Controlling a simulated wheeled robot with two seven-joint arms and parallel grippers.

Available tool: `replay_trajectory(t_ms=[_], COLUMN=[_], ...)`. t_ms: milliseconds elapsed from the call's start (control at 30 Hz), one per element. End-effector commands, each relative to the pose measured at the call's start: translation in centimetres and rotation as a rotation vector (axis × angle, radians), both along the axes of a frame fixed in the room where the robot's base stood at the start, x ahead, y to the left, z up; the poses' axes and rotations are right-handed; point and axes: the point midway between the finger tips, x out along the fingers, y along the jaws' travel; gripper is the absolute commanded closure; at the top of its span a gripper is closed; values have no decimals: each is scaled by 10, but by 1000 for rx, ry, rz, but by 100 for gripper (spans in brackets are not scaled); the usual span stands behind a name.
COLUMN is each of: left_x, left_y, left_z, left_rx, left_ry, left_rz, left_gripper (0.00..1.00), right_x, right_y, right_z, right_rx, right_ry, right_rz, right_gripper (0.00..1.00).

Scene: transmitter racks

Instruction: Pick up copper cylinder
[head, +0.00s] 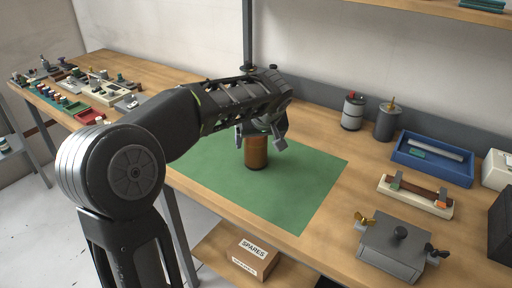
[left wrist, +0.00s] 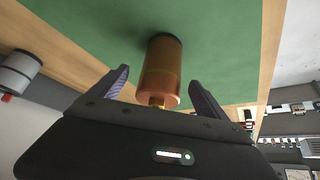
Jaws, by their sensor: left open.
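The copper cylinder (head: 256,153) stands upright on a green mat (head: 310,180) on the wooden bench. In the left wrist view the copper cylinder (left wrist: 163,70) shows a dark base on the mat and a small brass tip toward the gripper. My left gripper (head: 262,140) is above the cylinder's upper part, pointing down. In the left wrist view the left gripper (left wrist: 158,88) is open, with one finger on each side of the cylinder's top and a visible gap to each. The cylinder's top is hidden in the head view. My right gripper is not in view.
Right of the mat are two grey canisters (head: 353,112), a blue tray (head: 432,158), a fuse-like holder (head: 415,195) and a grey box with wing nuts (head: 396,248). Many small parts crowd the bench's left end. A SPARES carton (head: 240,256) sits below. The mat around the cylinder is clear.

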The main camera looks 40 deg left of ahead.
Motion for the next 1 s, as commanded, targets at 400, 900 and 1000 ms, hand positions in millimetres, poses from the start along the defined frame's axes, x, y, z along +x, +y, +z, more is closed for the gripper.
replay_trajectory(t_ms=[400, 900, 1000], left_x=[3, 18, 18], left_y=[5, 22, 22], left_z=[-8, -44, -44], left_rx=[0, -1, 0], left_ry=[2, -1, 0], left_rz=[1, 0, 1], left_gripper=[13, 13, 13], right_x=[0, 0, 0], right_y=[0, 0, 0], right_z=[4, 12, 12], right_rx=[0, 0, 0], right_ry=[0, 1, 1], right_rz=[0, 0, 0], right_gripper=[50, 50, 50])
